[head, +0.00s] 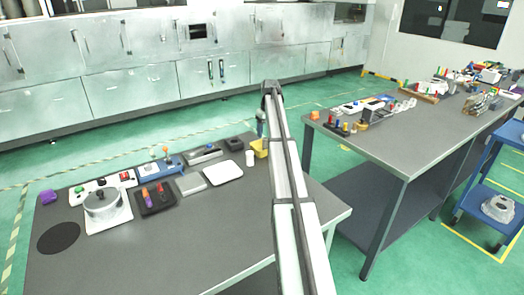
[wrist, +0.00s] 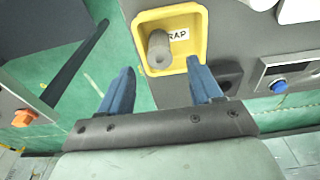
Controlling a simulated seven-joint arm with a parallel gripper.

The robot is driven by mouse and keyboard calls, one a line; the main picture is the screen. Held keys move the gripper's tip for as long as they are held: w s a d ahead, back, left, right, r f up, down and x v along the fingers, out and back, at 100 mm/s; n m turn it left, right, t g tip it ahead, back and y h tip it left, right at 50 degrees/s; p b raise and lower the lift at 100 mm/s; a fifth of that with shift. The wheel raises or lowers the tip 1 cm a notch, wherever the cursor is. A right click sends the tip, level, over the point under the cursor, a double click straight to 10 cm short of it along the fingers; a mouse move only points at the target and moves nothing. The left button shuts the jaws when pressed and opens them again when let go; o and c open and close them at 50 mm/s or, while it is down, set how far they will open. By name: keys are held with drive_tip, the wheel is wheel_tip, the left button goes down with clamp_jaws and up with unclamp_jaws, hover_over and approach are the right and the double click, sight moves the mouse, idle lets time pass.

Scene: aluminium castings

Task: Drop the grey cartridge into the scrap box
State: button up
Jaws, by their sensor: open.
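The scrap box is a yellow open box (wrist: 199,28) with a white label reading "...RAP" inside; it fills the top middle of the wrist view. In the head view the yellow box (head: 260,153) sits at the table's right back edge, partly behind my arm. The grey cartridge (wrist: 159,48), a cylinder with a small hole in its end, shows within the box's outline, beside the label. Whether it rests on the box floor is hard to tell. My gripper (wrist: 161,66) is open over the box's near side, its blue fingers apart and clear of the cartridge. The cartridge is not visible in the head view.
A white cylinder (head: 250,158) stands left of the box. A white tray (head: 222,172), a dark tool holder (head: 155,198) and a round pot (head: 101,203) lie farther left. A second table (head: 420,125) with many parts stands to the right, across a gap.

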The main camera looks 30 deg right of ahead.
wheel_tip(320, 180, up, 10)
drive_tip(key=s, duration=0.1)
drive_tip(key=shift+s, duration=0.15)
idle(0.5)
